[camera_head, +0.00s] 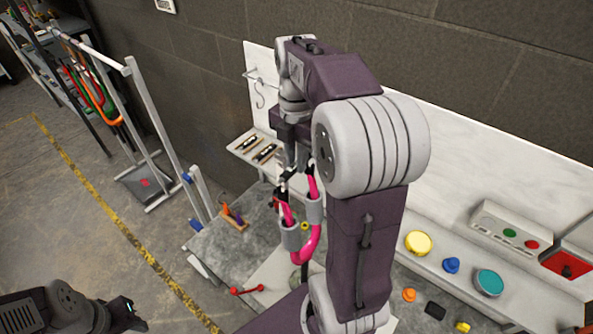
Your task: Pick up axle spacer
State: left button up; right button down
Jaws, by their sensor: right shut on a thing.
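My right gripper (289,178) points down between the tips of an upturned pink fork (307,254). It is shut on a small piece at these tips, which I take for the axle spacer; the fingers and fork ends mostly hide it. Grey sleeves sit around the two fork legs. I cannot tell whether the piece still touches the fork.
A grey bench (225,250) runs along the wall, with a red-ended tool (247,290) and a small wooden holder (235,220). A ledge carries yellow, blue and teal round pots (489,281). A white rack (150,150) stands left. The floor between is clear.

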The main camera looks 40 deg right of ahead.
jog(key=s+a+r+b, duration=0.2)
jog(key=s+a+r, duration=0.4)
jog(key=s+a, duration=0.2)
jog(key=shift+a+r, duration=0.25)
jog(key=shift+r, duration=0.15)
